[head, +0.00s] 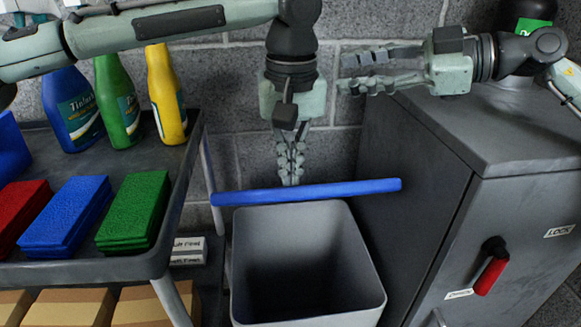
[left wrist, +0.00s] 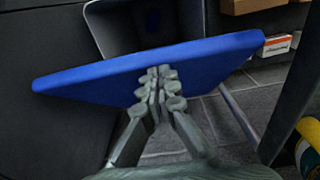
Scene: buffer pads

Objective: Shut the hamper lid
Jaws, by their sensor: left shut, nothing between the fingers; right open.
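The hamper (head: 345,262) is a grey open-topped bin standing between the cart and the cabinet, and its dark inside is visible. Its blue lid (head: 310,192) stands raised at the hamper's back edge and shows nearly edge-on in the head view. My left gripper (head: 291,178) points down behind the lid, shut and empty. In the left wrist view the broad back of the lid (left wrist: 160,68) lies just before the shut fingertips (left wrist: 158,85), which overlap it; I cannot tell whether they touch. The hamper (left wrist: 120,25) shows beyond the lid. My right gripper (head: 362,72) is open and empty, up and right of the lid.
A grey cart (head: 80,268) at left carries bottles, including a yellow one (head: 166,95), and pads, including a green one (head: 134,212). A grey cabinet (head: 480,140) with a red handle (head: 490,275) stands close at right. A block wall (head: 340,130) is behind.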

